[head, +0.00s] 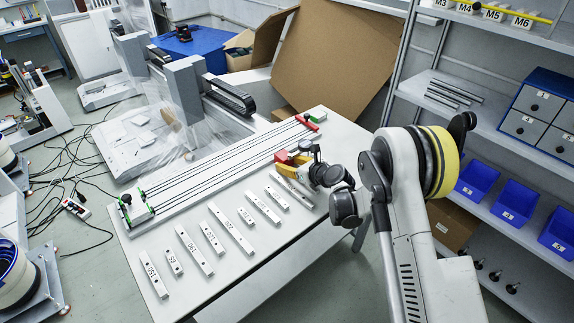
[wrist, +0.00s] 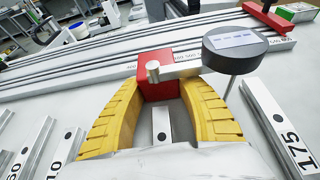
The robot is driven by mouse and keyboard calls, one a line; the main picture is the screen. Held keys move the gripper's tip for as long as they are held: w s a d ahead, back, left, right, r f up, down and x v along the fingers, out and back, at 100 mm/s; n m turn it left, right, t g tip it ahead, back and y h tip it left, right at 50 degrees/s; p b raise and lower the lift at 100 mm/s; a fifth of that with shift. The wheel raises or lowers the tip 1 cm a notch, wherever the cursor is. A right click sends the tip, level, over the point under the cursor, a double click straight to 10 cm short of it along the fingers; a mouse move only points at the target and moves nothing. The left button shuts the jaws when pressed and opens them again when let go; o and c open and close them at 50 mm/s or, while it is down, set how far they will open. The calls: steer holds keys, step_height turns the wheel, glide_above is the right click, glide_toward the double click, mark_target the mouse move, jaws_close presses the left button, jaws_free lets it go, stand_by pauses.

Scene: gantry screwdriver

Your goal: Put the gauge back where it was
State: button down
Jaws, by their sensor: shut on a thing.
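The gauge shows in the wrist view as a red block (wrist: 155,66) with a metal knob and a round dark display head (wrist: 235,45) at its right, a thin stem below the display. My gripper (wrist: 162,90) has its yellow fingers on both sides of the red block and is shut on it. In the head view the red block (head: 283,157) and the yellow fingers (head: 297,161) are at the right end of the table, beside the long rail fixture (head: 225,165). I cannot tell whether the gauge touches the rail or hangs just above the table.
Several numbered bars lie in a row on the white table (head: 262,240), one marked 175 (wrist: 285,128) right of my gripper. A short bar (wrist: 161,122) lies between the fingers. The rail has a red end clamp (head: 307,123). Shelves with blue bins (head: 516,199) stand at the right.

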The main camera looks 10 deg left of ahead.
steer(key=c, duration=1.2)
jaws_free()
steer(key=shift+f, duration=0.1)
steer(key=shift+o, duration=0.2)
steer(key=shift+s+d+r, duration=0.1)
steer(key=shift+d+r, duration=0.05)
steer(key=shift+r, duration=0.1)
steer(key=p+v, duration=0.3)
steer(key=v, duration=0.8)
steer(key=shift+s+d+r+p, duration=0.15)
steer(key=shift+s+d+p, duration=0.1)
steer(key=shift+p, duration=0.15)
